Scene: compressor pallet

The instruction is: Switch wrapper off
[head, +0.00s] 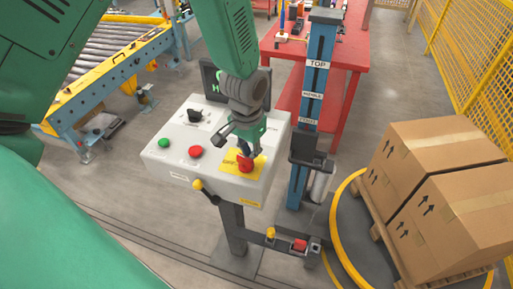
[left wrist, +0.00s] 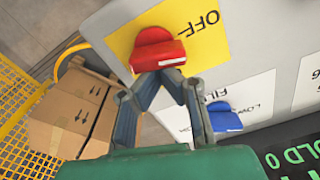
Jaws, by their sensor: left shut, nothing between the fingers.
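The wrapper's pale grey control box (head: 169,161) stands on a post in the middle of the head view. A red rotary switch (head: 246,164) sits on a yellow plate (head: 229,160) at the box's front right. In the left wrist view the red switch (left wrist: 157,50) shows near the word OFF on the yellow plate (left wrist: 205,52). My left gripper (head: 245,150) is over the switch, pointing down, its fingers shut and empty. In the left wrist view its fingertips (left wrist: 159,76) meet at the switch's lower edge; contact cannot be told. My right gripper is not in view.
A black knob (head: 195,115), a green button (head: 164,143) and a red button (head: 196,152) are on the box. A blue knob (left wrist: 224,117) shows in the left wrist view. A blue mast (head: 314,80) and stacked cartons (head: 430,170) stand right.

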